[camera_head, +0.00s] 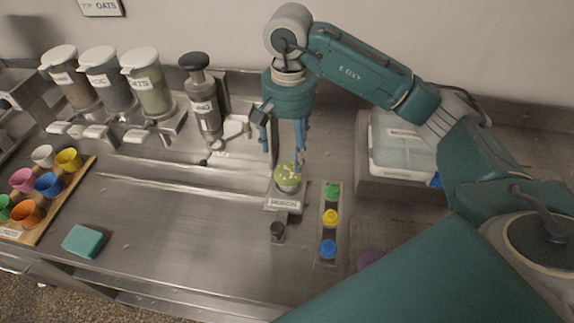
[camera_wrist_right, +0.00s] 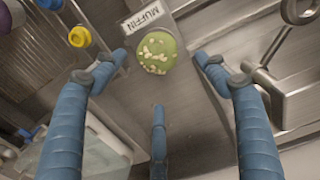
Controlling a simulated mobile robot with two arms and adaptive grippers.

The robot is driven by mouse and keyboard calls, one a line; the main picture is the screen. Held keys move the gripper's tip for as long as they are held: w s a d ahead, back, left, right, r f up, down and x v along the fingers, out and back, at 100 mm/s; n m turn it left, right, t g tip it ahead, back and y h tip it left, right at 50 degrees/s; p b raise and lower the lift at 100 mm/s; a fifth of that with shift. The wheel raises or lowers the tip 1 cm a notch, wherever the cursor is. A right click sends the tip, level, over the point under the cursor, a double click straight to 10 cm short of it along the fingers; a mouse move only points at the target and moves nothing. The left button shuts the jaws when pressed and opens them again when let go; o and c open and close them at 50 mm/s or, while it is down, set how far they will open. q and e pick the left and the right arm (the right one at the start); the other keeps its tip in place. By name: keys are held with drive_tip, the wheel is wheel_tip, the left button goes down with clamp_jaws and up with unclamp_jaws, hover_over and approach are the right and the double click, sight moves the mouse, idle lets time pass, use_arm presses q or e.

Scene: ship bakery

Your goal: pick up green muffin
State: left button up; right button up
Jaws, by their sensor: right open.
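The green muffin (camera_head: 287,177) sits on a small stand labelled MUFFIN (camera_head: 284,203) near the middle of the metal counter. In the right wrist view the muffin (camera_wrist_right: 157,52) is round and green with pale bits on top. My right gripper (camera_head: 285,160) points down over the muffin from above. Its blue fingers are spread wide; in the wrist view the open gripper (camera_wrist_right: 158,85) has fingers on either side of the muffin and one below, none visibly touching it. My left gripper is not in view.
A strip with green, yellow (camera_head: 330,217) and blue buttons lies right of the stand. A clear bin (camera_head: 398,145) stands at right. Dispensers (camera_head: 150,85) and a pump bottle (camera_head: 204,100) stand behind. Colored cups and a teal sponge (camera_head: 84,241) are at left. The middle-left counter is clear.

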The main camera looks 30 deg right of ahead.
sight(288, 169)
drive_tip(key=shift+s+a+f+p, duration=0.1)
drive_tip(key=shift+s+f+p, duration=0.1)
drive_tip(key=shift+f, duration=0.4)
drive_tip(key=shift+s+a+f+p, duration=0.1)
drive_tip(key=shift+f+p, duration=0.05)
drive_tip(key=shift+f, duration=0.85)
wheel_tip(288, 169, down, 5)
drive_tip(key=p, duration=0.3)
drive_tip(key=shift+s+a+r, duration=0.1)
drive_tip(key=shift+r, duration=0.05)
drive_tip(key=shift+f, duration=0.5)
drive_tip(key=shift+c, duration=0.2)
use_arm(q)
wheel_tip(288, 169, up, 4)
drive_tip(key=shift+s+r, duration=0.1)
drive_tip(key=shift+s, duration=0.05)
use_arm(e)
drive_tip(key=c, duration=0.8)
